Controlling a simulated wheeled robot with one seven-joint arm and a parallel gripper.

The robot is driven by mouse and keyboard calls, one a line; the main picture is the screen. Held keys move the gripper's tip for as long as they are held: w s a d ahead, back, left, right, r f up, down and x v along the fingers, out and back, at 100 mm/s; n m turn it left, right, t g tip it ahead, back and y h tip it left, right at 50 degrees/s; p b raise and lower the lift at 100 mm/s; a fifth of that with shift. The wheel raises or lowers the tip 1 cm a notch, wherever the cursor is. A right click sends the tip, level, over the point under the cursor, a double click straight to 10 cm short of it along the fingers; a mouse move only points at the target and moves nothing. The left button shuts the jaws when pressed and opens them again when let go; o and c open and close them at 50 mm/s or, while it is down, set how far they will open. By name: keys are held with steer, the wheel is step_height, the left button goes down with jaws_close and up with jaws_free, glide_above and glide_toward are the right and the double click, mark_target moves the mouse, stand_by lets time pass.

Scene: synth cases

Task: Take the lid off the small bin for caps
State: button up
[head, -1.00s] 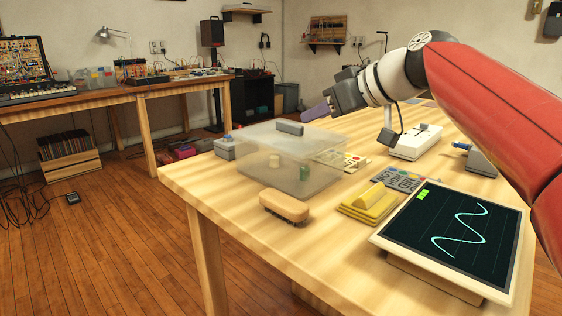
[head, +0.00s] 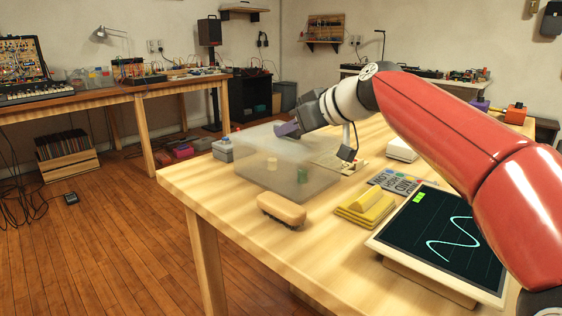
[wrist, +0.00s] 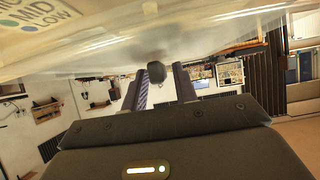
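The small bin (head: 250,172) is a clear, cloudy box on the wooden table, with its translucent lid (head: 255,139) on top. A cream piece (head: 271,164) and a green piece (head: 302,175) show through its wall. My gripper (head: 288,130) is low over the lid from the far right, with its purple finger in front of the grey handle, which is hidden there. In the wrist view, which is upside down, the dark handle (wrist: 155,72) shows end-on between the fingertips. The fingers are apart, with a gap on the right side of the handle.
A wooden brush (head: 281,210) lies just in front of the bin, and a yellow block (head: 367,206) is to its right. A screen (head: 430,238) stands at the near right. A grey box (head: 223,149) sits behind the bin's left side.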

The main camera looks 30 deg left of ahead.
jaws_close()
steer(key=shift+r, duration=0.15)
steer(key=shift+r+p, duration=1.3)
steer(key=shift+r, duration=0.15)
